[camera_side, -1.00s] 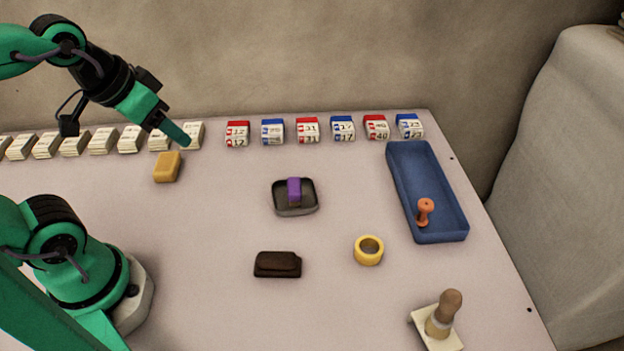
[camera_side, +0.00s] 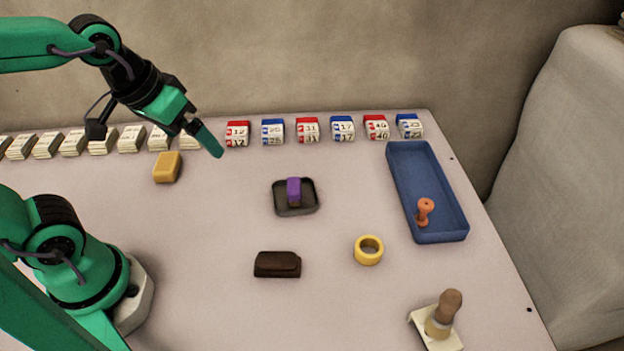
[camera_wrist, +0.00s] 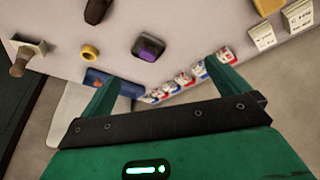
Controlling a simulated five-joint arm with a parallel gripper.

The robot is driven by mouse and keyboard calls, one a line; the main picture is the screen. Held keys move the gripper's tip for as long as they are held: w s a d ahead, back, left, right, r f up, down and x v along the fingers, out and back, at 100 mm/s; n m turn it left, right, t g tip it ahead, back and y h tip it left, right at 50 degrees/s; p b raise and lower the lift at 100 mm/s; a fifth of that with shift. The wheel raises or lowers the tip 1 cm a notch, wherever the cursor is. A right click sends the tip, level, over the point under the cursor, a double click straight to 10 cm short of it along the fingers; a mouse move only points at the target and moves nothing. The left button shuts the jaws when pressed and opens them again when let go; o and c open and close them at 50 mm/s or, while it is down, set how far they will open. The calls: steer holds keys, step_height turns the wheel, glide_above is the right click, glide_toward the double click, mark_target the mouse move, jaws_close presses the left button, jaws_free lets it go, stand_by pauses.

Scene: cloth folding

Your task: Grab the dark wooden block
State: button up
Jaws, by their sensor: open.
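The dark wooden block (camera_side: 278,264) lies on the table near the front middle in the side view. In the wrist view, a dark brown shape at the top edge (camera_wrist: 97,10) looks like the same block, partly cut off. My gripper (camera_side: 206,142) is above the back left of the table in the side view, well away from the block and higher than it. In the wrist view my gripper (camera_wrist: 160,85) shows its two green fingers spread wide with nothing held between them.
A grey dish (camera_side: 296,209) holds a purple block (camera_side: 294,191). Nearby are a yellow ring (camera_side: 369,250), a yellow block (camera_side: 167,167), a blue tray (camera_side: 456,223) with an orange peg (camera_side: 424,211), and a wooden-handled stamp (camera_side: 443,316). Several printed stacks line the back edge.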

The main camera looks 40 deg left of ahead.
steer(key=w+d+f+n+g, duration=0.3)
steer(key=d+f, duration=0.3)
steer(key=d, duration=0.2)
steer(key=n+g, duration=0.2)
steer(key=n, duration=0.2)
glide_above(276, 256)
steer(key=shift+y, duration=0.3)
step_height(276, 256, down, 9)
steer(key=shift+d, duration=0.1)
steer(key=shift+f, duration=0.1)
steer(key=shift+f, duration=1.2)
steer(key=shift+f, duration=0.15)
steer(key=shift+f, duration=2.45)
steer(key=c, duration=1)
